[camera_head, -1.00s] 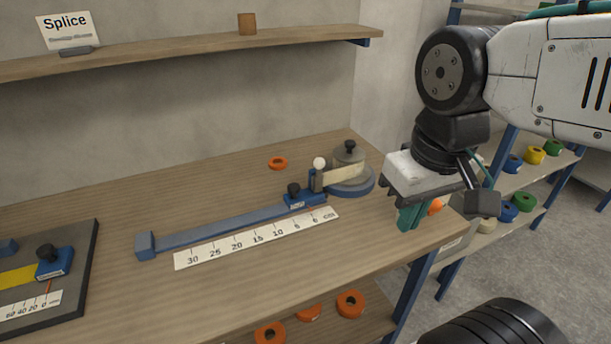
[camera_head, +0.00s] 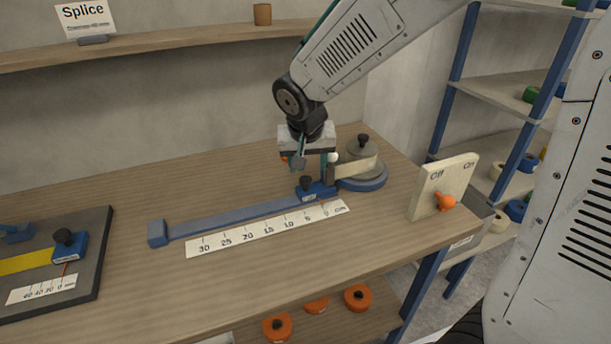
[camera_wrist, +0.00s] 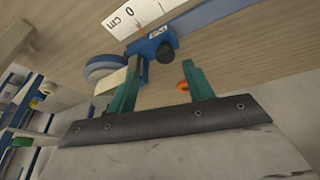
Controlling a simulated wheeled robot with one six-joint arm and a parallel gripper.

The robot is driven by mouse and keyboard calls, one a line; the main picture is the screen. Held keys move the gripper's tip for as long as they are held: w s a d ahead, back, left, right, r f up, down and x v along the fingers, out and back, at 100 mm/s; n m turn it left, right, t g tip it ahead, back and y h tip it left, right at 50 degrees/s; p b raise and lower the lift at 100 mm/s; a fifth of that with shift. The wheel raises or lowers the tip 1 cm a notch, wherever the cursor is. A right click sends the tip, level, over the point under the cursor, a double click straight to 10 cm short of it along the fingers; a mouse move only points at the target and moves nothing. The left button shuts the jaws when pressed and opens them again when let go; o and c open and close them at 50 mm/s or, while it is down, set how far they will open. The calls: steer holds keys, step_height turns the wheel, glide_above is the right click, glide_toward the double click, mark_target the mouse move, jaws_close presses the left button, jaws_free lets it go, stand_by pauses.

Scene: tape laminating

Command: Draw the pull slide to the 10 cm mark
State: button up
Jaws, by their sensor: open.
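The pull slide (camera_head: 316,191) is a blue block with a black knob (camera_head: 306,181), at the right end of a blue rail (camera_head: 235,218), near the 0 of the cm scale (camera_head: 265,230). A cream tape strip (camera_head: 357,169) runs from it to a round blue-based reel holder (camera_head: 364,182). My gripper (camera_head: 312,165) hangs above and just behind the slide, fingers pointing down. In the wrist view its green fingers (camera_wrist: 163,88) are apart with nothing between them; the slide (camera_wrist: 150,47) and its knob (camera_wrist: 166,53) lie beyond the fingertips.
An Off/On switch panel (camera_head: 443,187) with an orange knob stands at the table's right edge. A grey board (camera_head: 92,270) with a second blue slide lies at left. A shelf (camera_head: 180,44) runs along the wall. An orange ring (camera_wrist: 183,87) lies behind the slide.

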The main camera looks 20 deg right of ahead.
mark_target(305, 178)
steer(key=shift+m, duration=0.5)
steer(key=x, duration=0.3)
steer(key=w+x, duration=0.1)
steer(key=x, duration=0.3)
steer(key=shift+w+a, duration=0.15)
steer(key=shift+t, duration=0.3)
jaws_close()
steer(key=shift+a, duration=0.1)
